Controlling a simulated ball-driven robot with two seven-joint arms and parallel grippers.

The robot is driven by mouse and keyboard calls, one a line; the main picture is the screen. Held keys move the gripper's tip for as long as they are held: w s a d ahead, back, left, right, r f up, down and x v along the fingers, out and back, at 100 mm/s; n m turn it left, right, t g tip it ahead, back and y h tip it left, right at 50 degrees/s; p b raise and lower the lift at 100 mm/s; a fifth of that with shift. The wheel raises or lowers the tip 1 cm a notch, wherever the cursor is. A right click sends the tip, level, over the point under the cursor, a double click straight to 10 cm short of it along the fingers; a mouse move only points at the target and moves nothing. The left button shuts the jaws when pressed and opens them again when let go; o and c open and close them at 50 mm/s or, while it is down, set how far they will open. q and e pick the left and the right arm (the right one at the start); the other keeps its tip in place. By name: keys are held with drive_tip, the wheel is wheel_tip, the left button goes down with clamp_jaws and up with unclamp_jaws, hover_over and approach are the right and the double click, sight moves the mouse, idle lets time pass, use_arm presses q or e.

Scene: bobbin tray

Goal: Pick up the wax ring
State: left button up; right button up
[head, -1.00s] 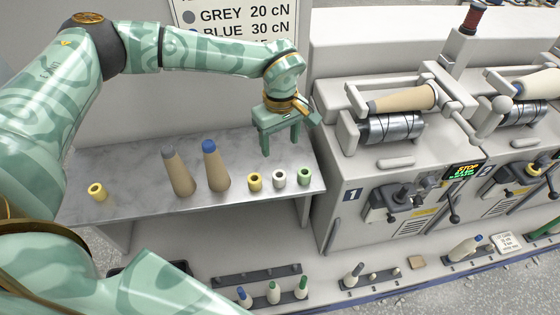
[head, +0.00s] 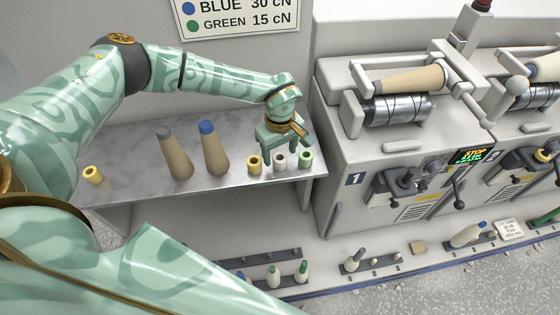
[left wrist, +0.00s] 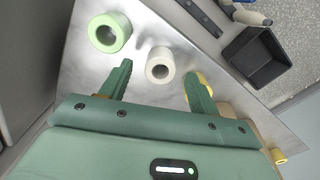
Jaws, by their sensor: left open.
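A white ring (head: 280,160) stands on the grey marbled shelf (head: 130,190), between a yellow ring (head: 254,164) and a green ring (head: 306,159). No label shows which ring is the wax one; the white ring looks most wax-like. My left gripper (head: 285,156) is open, just above and behind this row. In the left wrist view the white ring (left wrist: 160,65) lies between and just beyond the open fingertips (left wrist: 158,72), apparently untouched. The green ring (left wrist: 109,32) is beyond the left finger. A yellow ring (left wrist: 206,83) is partly hidden by the right finger. My right gripper is not in view.
A grey-tipped cone (head: 175,155) and a blue-tipped cone (head: 213,150) stand left of the ring row. Another yellow ring (head: 93,175) lies at the shelf's left end. The winding machine (head: 340,150) rises close on the right. A black bin (left wrist: 255,58) is below the shelf edge.

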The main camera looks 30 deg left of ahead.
sight(279, 158)
use_arm(q)
wheel_tip(279, 158, down, 3)
drive_tip(key=shift+a+f, duration=0.1)
drive_tip(key=shift+f, duration=0.1)
drive_tip(key=shift+r, duration=0.1)
drive_tip(key=shift+c, duration=0.5)
drive_tip(key=c, duration=0.9)
drive_tip(key=shift+c, duration=0.2)
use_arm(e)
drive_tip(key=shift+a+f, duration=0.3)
use_arm(q)
drive_tip(key=shift+r, duration=0.1)
